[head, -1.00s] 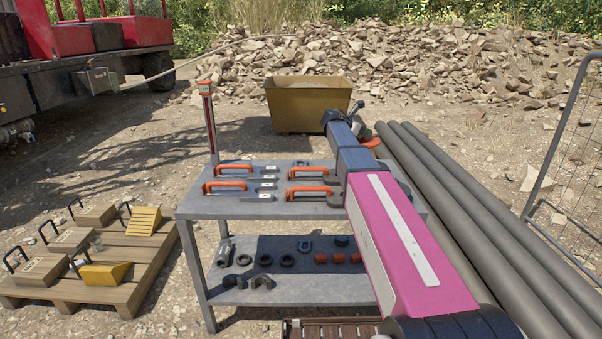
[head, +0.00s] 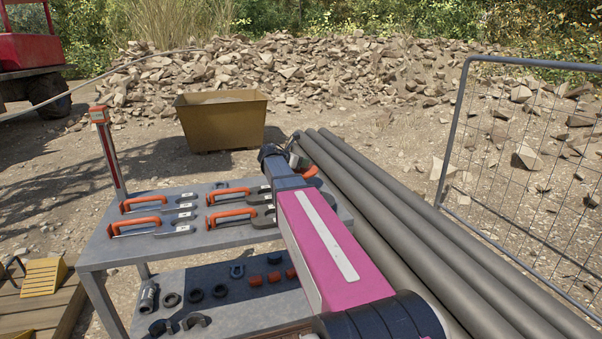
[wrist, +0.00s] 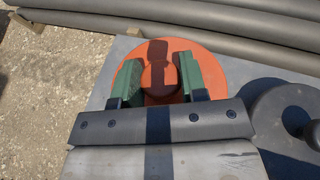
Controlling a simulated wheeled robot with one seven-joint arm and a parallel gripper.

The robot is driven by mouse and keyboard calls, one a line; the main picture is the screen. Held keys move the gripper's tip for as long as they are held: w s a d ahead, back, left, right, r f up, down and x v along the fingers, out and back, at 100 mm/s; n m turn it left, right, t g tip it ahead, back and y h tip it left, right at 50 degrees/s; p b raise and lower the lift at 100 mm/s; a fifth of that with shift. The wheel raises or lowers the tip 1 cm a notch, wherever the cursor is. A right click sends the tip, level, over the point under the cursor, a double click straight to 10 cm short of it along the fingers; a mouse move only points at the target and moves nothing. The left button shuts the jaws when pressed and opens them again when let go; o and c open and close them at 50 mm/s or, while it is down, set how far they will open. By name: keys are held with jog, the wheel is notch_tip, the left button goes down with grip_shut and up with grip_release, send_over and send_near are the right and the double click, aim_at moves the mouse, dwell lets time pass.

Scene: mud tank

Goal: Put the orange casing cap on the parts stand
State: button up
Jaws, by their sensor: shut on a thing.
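The orange casing cap (wrist: 214,68) is a round disc with a raised knob in the wrist view. My gripper (wrist: 158,76) has its green-padded fingers shut on the knob. A flat grey surface shows under and around the cap; I cannot tell whether the cap touches it. In the head view my arm hides the gripper, and a bit of the orange cap (head: 311,171) shows beyond it at the table's far right. The grey two-level metal table (head: 105,250), which looks like the parts stand, holds several orange-handled clamps (head: 141,222).
A dark grey round part (wrist: 283,112) with a knob sits close to the cap's right in the wrist view. Grey pipes (head: 400,215) lie right of the table. A wire fence (head: 520,170) stands at the right. The lower shelf (head: 235,318) holds rings and small red parts.

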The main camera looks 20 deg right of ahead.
aim_at(302, 169)
jog(key=shift+s+d+f, duration=0.15)
jog(key=shift+s+f, duration=0.05)
jog(key=shift+f, duration=1.95)
jog(key=o, duration=1)
jog(key=shift+r, duration=0.1)
jog(key=v, duration=1.2)
